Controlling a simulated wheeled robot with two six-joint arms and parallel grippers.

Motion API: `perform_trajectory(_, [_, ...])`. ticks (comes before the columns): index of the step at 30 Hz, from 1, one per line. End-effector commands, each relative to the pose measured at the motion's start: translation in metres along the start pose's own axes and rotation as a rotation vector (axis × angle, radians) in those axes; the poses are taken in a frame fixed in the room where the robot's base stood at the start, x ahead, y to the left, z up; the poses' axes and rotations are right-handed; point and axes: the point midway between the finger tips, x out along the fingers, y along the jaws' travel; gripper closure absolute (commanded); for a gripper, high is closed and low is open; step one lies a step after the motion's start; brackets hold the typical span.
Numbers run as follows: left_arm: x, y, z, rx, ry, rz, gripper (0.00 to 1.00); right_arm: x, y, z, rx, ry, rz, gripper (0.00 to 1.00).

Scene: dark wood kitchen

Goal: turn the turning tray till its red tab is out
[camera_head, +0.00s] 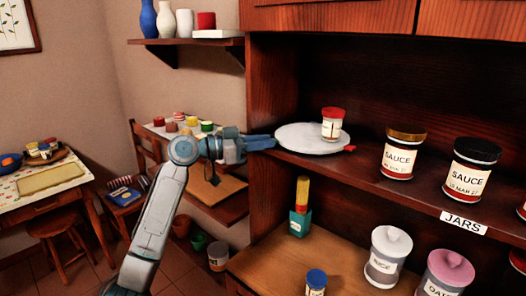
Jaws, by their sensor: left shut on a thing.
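The turning tray (298,141) is a round white disc on the dark wood shelf, at the shelf's left end. A small jar with a red lid (333,124) stands on its right part. The red tab (350,148) sticks out from the tray's right edge. My left gripper (272,142) reaches in from the left, shut at the tray's left edge, on the side away from the red tab. The grip itself is too small to see clearly. My right gripper is not in view.
Two sauce jars (403,155) (470,172) stand right of the tray on the same shelf, above a JARS label (463,222). The cupboard's side wall rises behind the tray. Below, a green bottle (300,210) and lidded jars (386,257) stand on a lower counter.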

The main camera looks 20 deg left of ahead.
Motion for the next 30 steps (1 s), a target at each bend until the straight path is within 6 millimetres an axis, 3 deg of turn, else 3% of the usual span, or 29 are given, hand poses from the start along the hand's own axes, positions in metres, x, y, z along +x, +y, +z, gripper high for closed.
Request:
perform_trajectory(17, [-0.0001, -0.0031, 0.0008, -0.001, -0.003, 0.02, 1.0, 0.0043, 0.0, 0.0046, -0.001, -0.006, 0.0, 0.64])
perform_trajectory(18, [-0.0001, -0.0031, 0.0008, -0.001, -0.003, 0.019, 0.78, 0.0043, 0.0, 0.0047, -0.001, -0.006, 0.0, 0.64])
perform_trajectory(21, [-0.0001, -0.003, 0.0008, -0.001, -0.003, 0.019, 0.59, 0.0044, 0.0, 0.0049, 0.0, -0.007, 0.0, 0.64])
perform_trajectory(30, [-0.0008, -0.003, 0.0007, 0.0, -0.002, 0.019, 0.58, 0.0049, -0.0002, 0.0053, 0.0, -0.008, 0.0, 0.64])
